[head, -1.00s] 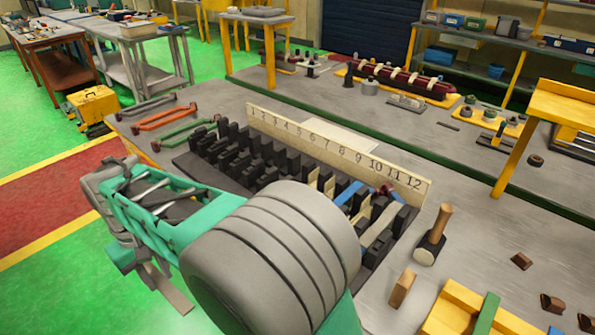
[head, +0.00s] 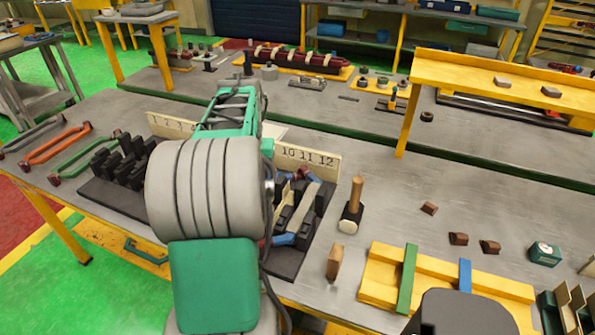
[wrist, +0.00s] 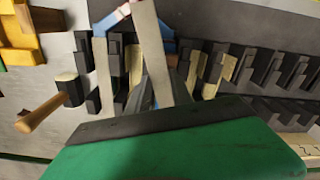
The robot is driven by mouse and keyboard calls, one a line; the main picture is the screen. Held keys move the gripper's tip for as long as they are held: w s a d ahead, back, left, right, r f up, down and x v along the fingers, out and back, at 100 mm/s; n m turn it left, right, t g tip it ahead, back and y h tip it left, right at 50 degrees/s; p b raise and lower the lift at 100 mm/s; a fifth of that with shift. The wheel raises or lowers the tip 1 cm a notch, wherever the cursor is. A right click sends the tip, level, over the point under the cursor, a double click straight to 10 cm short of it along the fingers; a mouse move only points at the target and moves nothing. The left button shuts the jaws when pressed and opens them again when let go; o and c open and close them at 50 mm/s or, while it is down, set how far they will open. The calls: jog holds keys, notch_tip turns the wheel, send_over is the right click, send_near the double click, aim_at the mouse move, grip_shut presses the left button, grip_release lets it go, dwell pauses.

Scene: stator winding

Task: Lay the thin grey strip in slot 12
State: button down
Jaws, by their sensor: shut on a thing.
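My gripper (wrist: 158,95) is shut on the thin grey strip (wrist: 158,45), which slants over the rack in the wrist view. In the head view my arm hides gripper and held strip. Another grey strip (head: 298,212) lies in the rack near the high-numbered end; it also shows in the wrist view (wrist: 103,75). I cannot tell its exact slot, or whether the held strip touches the rack.
A blue-and-red piece (wrist: 125,17) lies by the rack's right end. A yellow fixture (head: 385,272) is at front right. Cream liners (wrist: 222,70) sit in several slots.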

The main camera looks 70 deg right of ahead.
jog(key=s+d+r+m, duration=0.1)
jog(key=s+d+m, duration=0.35)
jog(key=s, duration=0.75)
jog(key=b, duration=0.3)
send_over(305, 205)
jog(key=shift+n, duration=0.45)
jog(key=f, duration=0.4)
jog(key=shift+d+f, duration=0.2)
jog(key=shift+f, duration=0.1)
jog(key=shift+a+f+b, duration=0.1)
jog(key=shift+f+b, duration=0.4)
jog(key=shift+f, duration=0.25)
jog(key=shift+f, duration=0.7)
jog(key=c, duration=1.1)
grip_release()
